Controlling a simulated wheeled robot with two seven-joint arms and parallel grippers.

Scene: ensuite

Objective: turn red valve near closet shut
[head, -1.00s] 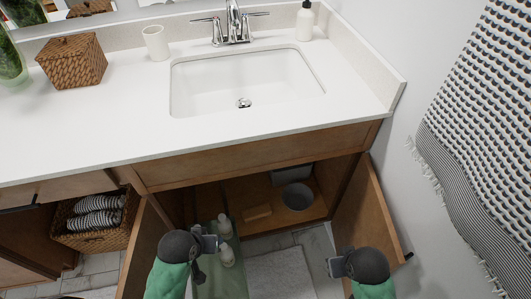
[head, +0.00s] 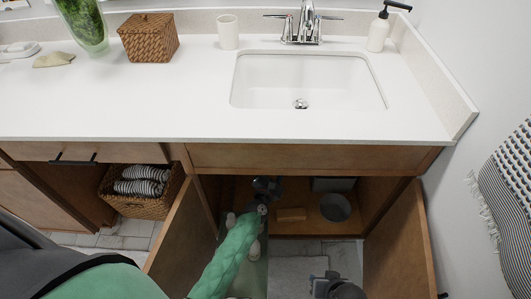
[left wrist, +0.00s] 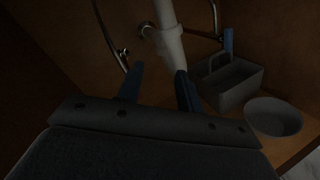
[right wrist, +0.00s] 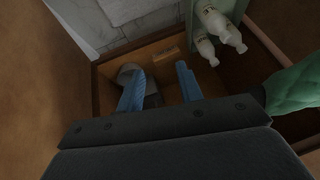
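No red valve can be made out in any view. The left wrist view shows the inside of the dark cabinet under the sink, with a pale drain pipe (left wrist: 168,42) and a metal supply line with a small fitting (left wrist: 122,55) to its left. My left gripper (head: 264,190) is inside the cabinet; its blue fingers (left wrist: 158,88) are apart and empty in the left wrist view, below the drain pipe. My right gripper (head: 322,284) is in front of the cabinet opening. Its blue fingers (right wrist: 160,86) are apart with nothing held.
The cabinet's left door (head: 180,238) and right door (head: 398,245) stand open. A grey caddy (left wrist: 232,84), a grey bowl (left wrist: 273,117) and a tan block (head: 291,214) sit on the cabinet floor. White bottles (right wrist: 216,24) stand close to my left arm.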

